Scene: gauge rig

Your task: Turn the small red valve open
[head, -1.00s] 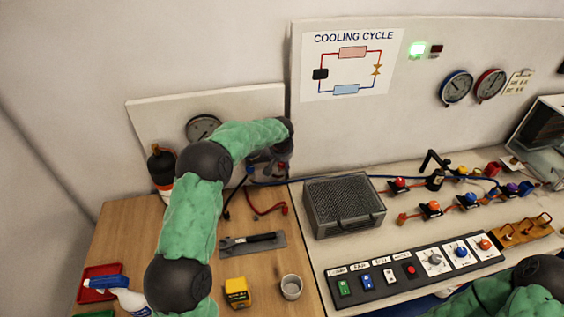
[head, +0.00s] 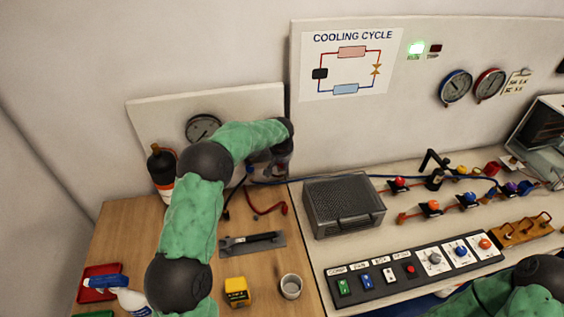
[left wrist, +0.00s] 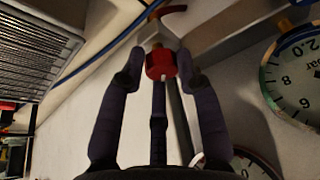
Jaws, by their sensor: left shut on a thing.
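The small red valve (left wrist: 160,66) shows in the left wrist view as a round red knob with a pale mark on its lower edge. My left gripper (left wrist: 161,57) is shut on it, with one dark finger on each side. In the head view my left arm reaches to the back panel, where the wrist hides most of the gripper and the valve. My right gripper is out of view; only part of my right arm shows at the lower right.
A dial gauge (head: 203,128) is on the panel left of my wrist. A grey mesh box (head: 343,207) stands to the right. A wrench (head: 251,243), a yellow device (head: 237,291) and a cup (head: 291,286) are on the wooden top. A red hose (head: 268,210) lies below my wrist.

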